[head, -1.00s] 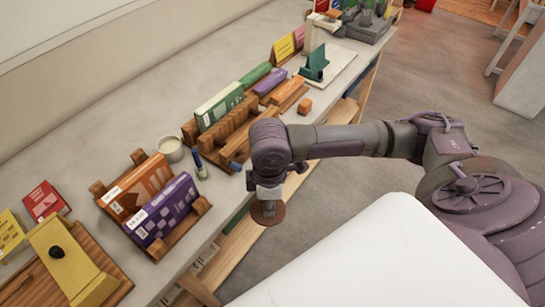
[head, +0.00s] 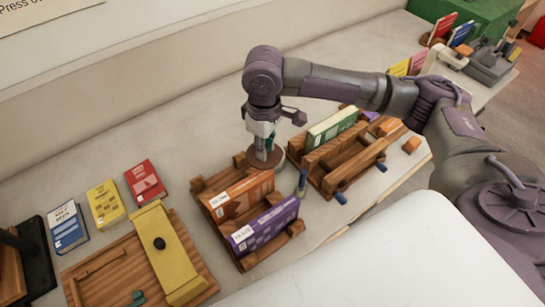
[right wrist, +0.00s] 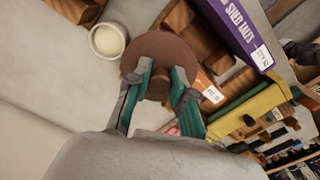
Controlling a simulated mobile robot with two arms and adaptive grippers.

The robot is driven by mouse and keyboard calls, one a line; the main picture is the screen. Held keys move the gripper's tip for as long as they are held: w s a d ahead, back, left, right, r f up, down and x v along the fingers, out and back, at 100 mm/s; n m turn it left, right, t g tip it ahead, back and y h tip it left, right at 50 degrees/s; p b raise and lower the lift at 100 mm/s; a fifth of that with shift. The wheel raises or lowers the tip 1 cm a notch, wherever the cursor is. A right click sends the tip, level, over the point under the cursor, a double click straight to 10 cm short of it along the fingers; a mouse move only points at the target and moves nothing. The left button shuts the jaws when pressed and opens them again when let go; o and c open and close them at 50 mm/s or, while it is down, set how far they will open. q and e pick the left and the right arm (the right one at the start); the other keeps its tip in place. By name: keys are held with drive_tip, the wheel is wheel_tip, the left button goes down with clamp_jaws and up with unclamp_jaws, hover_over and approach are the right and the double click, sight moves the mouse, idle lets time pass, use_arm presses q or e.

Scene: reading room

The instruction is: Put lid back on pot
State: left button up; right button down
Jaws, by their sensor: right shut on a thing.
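My right gripper (head: 264,143) points down and is shut on the lid (head: 257,160), a round brown disc. In the right wrist view, the green-padded fingers (right wrist: 163,78) hold the lid (right wrist: 160,48) by its knob. The pot (right wrist: 108,40) is a small, pale, round open vessel. It stands on the counter beside the lid in that view, its mouth mostly uncovered. In the head view the lid and gripper hide much of the pot (head: 281,164). The lid is held off the pot, not seated on it. My left gripper is not in view.
A wooden rack holds an orange book (head: 240,198) and a purple book (head: 264,226) close in front of the lid. Another rack with a green book (head: 332,128) stands to the right. Free counter lies behind and left.

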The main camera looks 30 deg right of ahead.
use_arm(q)
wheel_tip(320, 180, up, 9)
drive_tip(key=p, duration=0.8)
use_arm(e)
drive_tip(key=w+d+f+n, duration=0.1)
drive_tip(key=w+d+n, duration=0.7)
drive_tip(key=n, duration=0.5)
use_arm(q)
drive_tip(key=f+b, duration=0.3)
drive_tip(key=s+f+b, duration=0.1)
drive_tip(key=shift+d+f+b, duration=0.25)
drive_tip(key=shift+b, duration=0.05)
use_arm(e)
drive_tip(key=f, duration=0.1)
drive_tip(key=w+f, duration=0.1)
drive_tip(key=f, duration=0.1)
drive_tip(key=a+f, duration=0.1)
drive_tip(key=f, duration=0.1)
drive_tip(key=shift+w, duration=0.15)
drive_tip(key=shift+d+f, duration=0.1)
drive_tip(key=shift+f, duration=0.05)
drive_tip(key=shift+f, duration=0.3)
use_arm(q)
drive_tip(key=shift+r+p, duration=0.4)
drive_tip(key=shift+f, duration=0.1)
use_arm(e)
drive_tip(key=shift+f, duration=0.15)
